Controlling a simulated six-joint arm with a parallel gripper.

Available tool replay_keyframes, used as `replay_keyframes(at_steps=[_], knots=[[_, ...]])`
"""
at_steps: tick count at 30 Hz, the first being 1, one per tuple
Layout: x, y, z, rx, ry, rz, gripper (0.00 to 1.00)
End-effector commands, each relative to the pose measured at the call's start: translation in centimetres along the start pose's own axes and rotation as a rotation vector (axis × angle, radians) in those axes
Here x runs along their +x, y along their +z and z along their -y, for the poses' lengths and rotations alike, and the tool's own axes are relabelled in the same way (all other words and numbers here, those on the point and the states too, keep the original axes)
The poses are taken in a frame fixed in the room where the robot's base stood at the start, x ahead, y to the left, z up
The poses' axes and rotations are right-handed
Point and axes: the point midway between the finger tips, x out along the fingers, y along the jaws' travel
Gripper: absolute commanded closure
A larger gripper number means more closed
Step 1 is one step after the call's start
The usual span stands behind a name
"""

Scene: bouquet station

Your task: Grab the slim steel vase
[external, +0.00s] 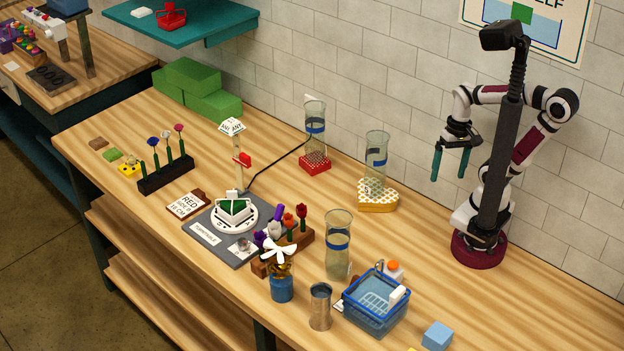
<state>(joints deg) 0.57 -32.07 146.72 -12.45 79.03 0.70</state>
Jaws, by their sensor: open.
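The slim steel vase (320,307) looks like a narrow grey metal cylinder. It stands upright near the front edge of the bench, between a blue pot and a blue basket. My gripper (450,178) is open and empty, with its two dark teal fingers pointing down. It hangs in the air at the right, well above the bench and far behind and to the right of the vase. Nothing hides the vase in this view.
A blue pot with a white flower (281,287) is left of the vase, and a blue wire basket (376,303) is right. A glass cylinder (338,250) stands behind. A blue cube (436,336) lies front right.

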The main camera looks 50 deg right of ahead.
Motion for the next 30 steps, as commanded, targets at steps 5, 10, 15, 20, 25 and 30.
replay_keyframes(at_steps=[5,10,15,20,25,30], knots=[[0.0,0.0,0.0,0.005,0.0,0.001,0.09],[0.0,0.0,0.0,0.002,0.001,0.001,0.09],[-0.3,-1.9,0.3,-0.308,0.164,-0.005,0.09],[-0.8,-8.2,8.4,-1.245,0.627,-0.097,0.09],[1.5,-3.8,28.1,-2.251,1.18,-0.379,0.09],[6.5,11.7,39.3,2.412,-1.43,0.611,0.09]])
